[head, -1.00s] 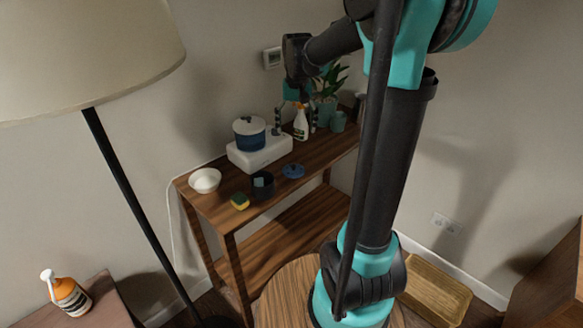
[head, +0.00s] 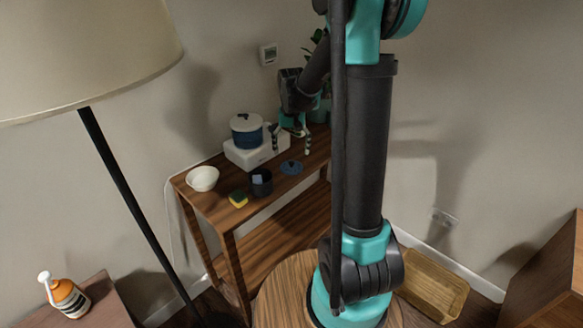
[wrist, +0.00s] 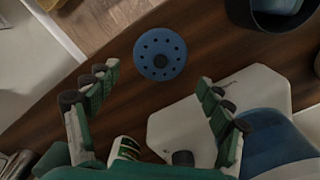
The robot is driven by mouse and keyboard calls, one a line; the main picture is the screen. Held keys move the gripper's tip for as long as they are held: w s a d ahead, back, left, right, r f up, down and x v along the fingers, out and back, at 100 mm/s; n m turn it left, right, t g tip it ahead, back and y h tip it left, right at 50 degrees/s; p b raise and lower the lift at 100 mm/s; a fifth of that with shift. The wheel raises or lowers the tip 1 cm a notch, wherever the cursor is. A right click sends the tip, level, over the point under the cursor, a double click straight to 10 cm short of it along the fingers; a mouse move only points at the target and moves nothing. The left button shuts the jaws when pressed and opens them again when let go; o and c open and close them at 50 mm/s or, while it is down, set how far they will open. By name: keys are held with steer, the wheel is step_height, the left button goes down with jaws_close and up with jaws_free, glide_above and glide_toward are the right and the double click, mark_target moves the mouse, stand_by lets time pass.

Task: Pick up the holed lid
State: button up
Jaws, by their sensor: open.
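The holed lid (wrist: 160,52) is a round blue disc with a ring of small holes and a dark knob in its middle. It lies flat on the wooden console table, and it also shows in the head view (head: 291,167) to the right of the dark pot. My gripper (wrist: 148,84) is open and empty in the wrist view, its two green-and-grey fingers spread wide with the lid beyond their tips. In the head view my gripper (head: 291,150) hangs above the table, just behind the lid.
A white appliance (head: 257,150) carries a blue pot with a white lid (head: 246,130), close to my gripper. A dark open pot (head: 261,183), a sponge (head: 238,199) and a white bowl (head: 202,178) stand on the table (head: 222,213).

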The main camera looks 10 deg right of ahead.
mark_target(292, 162)
steer(key=shift+s+f, duration=0.15)
steer(key=shift+f, duration=2.45)
steer(key=c, duration=1.2)
steer(key=shift+c, duration=0.2)
